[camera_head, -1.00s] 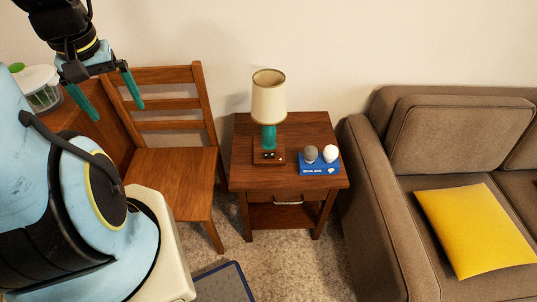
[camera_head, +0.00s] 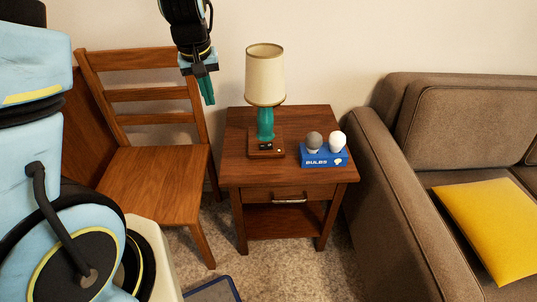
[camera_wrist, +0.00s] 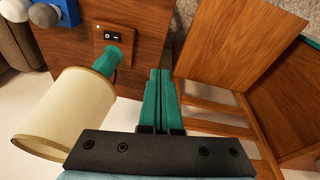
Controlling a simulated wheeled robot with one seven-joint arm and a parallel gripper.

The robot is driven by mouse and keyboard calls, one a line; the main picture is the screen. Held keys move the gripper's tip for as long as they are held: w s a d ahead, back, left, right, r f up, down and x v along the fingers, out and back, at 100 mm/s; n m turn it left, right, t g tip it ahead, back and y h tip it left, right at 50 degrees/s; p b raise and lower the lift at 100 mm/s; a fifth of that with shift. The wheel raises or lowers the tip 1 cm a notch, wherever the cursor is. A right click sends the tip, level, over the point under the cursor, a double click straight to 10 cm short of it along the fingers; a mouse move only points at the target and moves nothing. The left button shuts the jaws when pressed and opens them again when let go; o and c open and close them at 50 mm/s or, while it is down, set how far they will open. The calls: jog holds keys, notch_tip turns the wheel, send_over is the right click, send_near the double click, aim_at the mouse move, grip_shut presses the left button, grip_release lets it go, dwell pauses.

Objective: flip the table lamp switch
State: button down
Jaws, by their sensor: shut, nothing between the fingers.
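The table lamp (camera_head: 265,80) stands upright on the side table, with a cream shade, a teal stem and a square wooden base. Its dark switch (camera_head: 266,147) is on the front of the base. In the wrist view the lamp's shade (camera_wrist: 68,118) is at the left, and the black rocker switch (camera_wrist: 111,35) with white marks shows on the base above it. My gripper (camera_head: 207,92) is shut and empty, in the air left of the lamp shade and above the chair. In the wrist view its teal fingers (camera_wrist: 161,85) are together, apart from the lamp.
A blue bulb box (camera_head: 323,157) with a grey and a white bulb sits right of the lamp on the side table (camera_head: 236,171). A wooden chair (camera_head: 150,180) stands left. A brown sofa (camera_head: 372,190) with a yellow cushion (camera_head: 490,228) stands right.

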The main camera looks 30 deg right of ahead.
jog(key=m+b, duration=0.2)
jog(key=b, duration=0.6)
send_over(269, 145)
jog(key=s+a, duration=0.3)
jog(key=s+a+x, duration=0.1)
jog(key=s+x, duration=0.1)
jog(key=x, duration=0.9)
jog(key=shift+d+t+h, duration=0.25)
jog(key=shift+t+h, duration=0.05)
jog(key=shift+t, duration=0.1)
jog(key=shift+f, duration=0.15)
jog(key=b+x, duration=0.1)
jog(key=x, duration=0.9)
jog(key=shift+a, duration=0.1)
